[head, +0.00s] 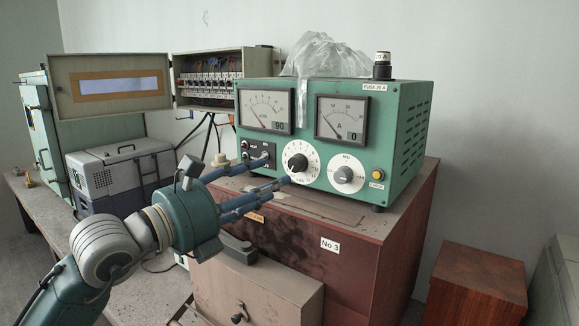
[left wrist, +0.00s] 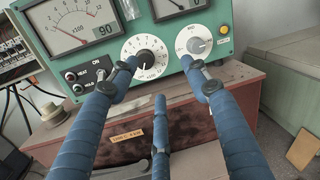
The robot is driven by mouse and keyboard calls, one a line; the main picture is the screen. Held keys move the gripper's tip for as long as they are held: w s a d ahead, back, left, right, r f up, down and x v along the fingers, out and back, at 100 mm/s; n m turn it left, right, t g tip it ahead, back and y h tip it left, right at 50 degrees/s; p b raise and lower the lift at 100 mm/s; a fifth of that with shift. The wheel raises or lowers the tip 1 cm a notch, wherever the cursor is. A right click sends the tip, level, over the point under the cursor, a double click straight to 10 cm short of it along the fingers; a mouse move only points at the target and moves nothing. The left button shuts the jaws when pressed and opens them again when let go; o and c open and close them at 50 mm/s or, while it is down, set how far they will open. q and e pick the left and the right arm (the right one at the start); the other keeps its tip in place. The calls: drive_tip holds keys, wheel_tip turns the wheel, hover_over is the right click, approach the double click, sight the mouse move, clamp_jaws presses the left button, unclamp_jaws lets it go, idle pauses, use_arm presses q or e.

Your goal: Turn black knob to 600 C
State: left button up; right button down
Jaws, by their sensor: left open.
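The black knob (head: 298,162) sits on a round white numbered dial on the front of a green instrument box (head: 400,150). In the left wrist view the black knob (left wrist: 145,59) is just right of my left fingertip. I cannot read its exact setting. The left meter (head: 265,111) shows a digital 90. My left gripper (head: 279,170) has blue-wrapped fingers, spread open and empty, in front of the panel close to the dial. In the left wrist view the gripper (left wrist: 160,64) has one fingertip by the black knob's dial and another below the grey knob (left wrist: 196,46).
A second dial with a grey knob (head: 345,174) is to the right, near a yellow check button (head: 378,174). Toggle switches (head: 257,155) are left. The right meter (head: 342,117) reads 0. The box stands on a reddish cabinet (head: 375,245). A grey case (head: 120,170) is left.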

sight(293, 164)
use_arm(q)
drive_tip(key=shift+y, duration=0.6)
drive_tip(key=w+d+p, duration=0.1)
drive_tip(key=w+p, duration=0.1)
drive_tip(key=w, duration=0.1)
drive_tip(key=w+d+p, duration=0.1)
drive_tip(key=w, duration=0.2)
drive_tip(key=w+d+p, duration=0.2)
drive_tip(key=w, duration=0.1)
drive_tip(key=shift+w+d+r+p, duration=0.1)
drive_tip(key=shift+r+p, duration=0.05)
drive_tip(key=shift+p, duration=0.15)
drive_tip(key=shift+w+d, duration=0.35)
drive_tip(key=shift+w, duration=0.05)
drive_tip(key=c, duration=1.1)
